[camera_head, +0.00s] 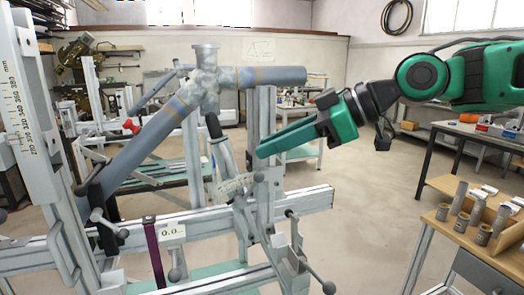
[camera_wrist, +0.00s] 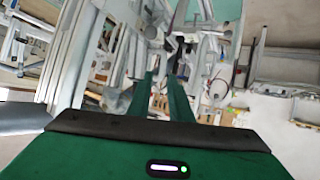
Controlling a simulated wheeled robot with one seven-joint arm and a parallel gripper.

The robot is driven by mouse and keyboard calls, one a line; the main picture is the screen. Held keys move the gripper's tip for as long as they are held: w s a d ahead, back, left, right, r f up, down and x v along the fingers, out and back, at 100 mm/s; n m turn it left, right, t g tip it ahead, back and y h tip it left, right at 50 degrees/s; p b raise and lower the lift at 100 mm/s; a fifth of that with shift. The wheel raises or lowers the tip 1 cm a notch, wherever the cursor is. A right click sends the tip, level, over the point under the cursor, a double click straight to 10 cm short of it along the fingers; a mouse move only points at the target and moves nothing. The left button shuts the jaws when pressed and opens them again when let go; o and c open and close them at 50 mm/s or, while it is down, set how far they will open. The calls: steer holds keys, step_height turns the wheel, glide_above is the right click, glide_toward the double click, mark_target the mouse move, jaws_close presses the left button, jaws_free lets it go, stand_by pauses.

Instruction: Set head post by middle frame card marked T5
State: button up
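A grey upright post with a numbered scale (camera_head: 30,110) stands at the left edge in the head view. A bike frame sits in the jig, its grey-blue tubes (camera_head: 145,150) meeting at a short head tube (camera_head: 205,75). A small white card (camera_head: 172,232) on the jig's front beam has a mark I read as 0.0. I cannot make out a card marked T5. My green gripper (camera_head: 262,152) is right of the frame, pointing left, above the beam. In the wrist view, its two fingers (camera_wrist: 160,75) have a gap between them and hold nothing visible.
The jig's long metal beam (camera_head: 315,200) carries clamps and ball-ended levers (camera_head: 328,286) below my gripper. A wooden bench with grey cylinders (camera_head: 460,198) is at the right. Open floor (camera_head: 370,215) lies between the jig and bench.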

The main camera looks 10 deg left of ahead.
steer(key=shift+d, duration=0.1)
steer(key=c, duration=0.4)
steer(key=shift+w+r, duration=0.1)
steer(key=shift+r, duration=0.05)
jaws_close()
steer(key=w+d+r+m+t, duration=0.15)
steer(key=w+r+m, duration=0.45)
steer(key=r+m, duration=0.7)
steer(key=a+f+m, duration=0.3)
steer(key=a+f, duration=0.4)
steer(key=a, duration=0.4)
steer(key=shift+w+a+f+y, duration=0.15)
steer(key=shift+f+y, duration=0.15)
